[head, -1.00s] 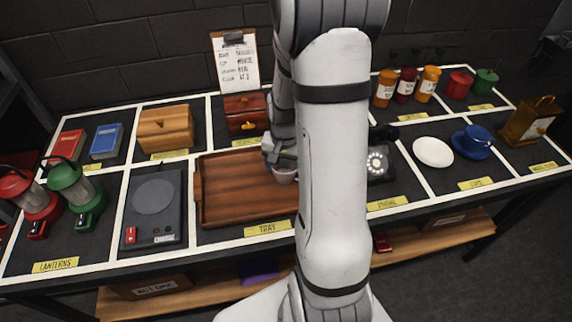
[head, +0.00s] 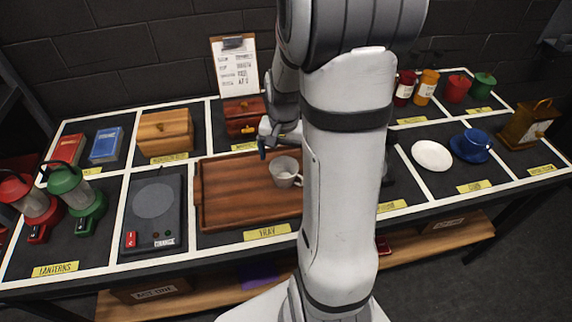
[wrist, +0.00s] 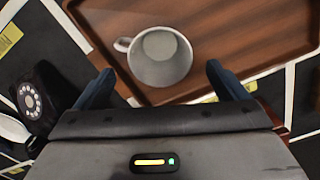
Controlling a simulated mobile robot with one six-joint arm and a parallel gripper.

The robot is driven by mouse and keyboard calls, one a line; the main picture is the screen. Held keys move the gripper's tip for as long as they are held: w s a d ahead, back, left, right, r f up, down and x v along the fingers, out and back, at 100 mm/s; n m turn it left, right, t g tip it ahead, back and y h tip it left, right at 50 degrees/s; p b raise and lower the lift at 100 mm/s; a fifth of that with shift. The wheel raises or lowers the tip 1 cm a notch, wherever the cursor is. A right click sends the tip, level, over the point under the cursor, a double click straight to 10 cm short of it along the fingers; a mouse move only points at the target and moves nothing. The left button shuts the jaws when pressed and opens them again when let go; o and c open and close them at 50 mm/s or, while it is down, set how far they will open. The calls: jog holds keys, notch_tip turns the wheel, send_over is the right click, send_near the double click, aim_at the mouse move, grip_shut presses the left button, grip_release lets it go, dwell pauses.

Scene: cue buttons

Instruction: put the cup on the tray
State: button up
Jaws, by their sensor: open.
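The white cup (head: 284,171) stands upright on the right part of the brown wooden tray (head: 235,212). In the wrist view the cup (wrist: 160,62) shows from above, empty, its handle pointing left, with the tray (wrist: 235,35) around it. My gripper (head: 270,143) is just behind and above the cup in the head view. In the wrist view my gripper (wrist: 152,85) has its two blue fingers spread wide apart, with nothing between them, and the cup is apart from them. My arm hides part of the tray's right side in the head view.
A black phone (wrist: 38,95) stands beside the tray, mostly hidden by my arm in the head view.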

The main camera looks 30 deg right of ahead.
notch_tip(320, 180, up, 5)
jog(key=s+a+r+n+t, duration=0.2)
jog(key=s+a+r+n, duration=0.5)
jog(key=s+a, duration=0.4)
jog(key=shift+s+a+r+n+t, duration=0.2)
jog(key=shift+s+a+n+t, duration=0.15)
jog(key=shift+s+n, duration=0.25)
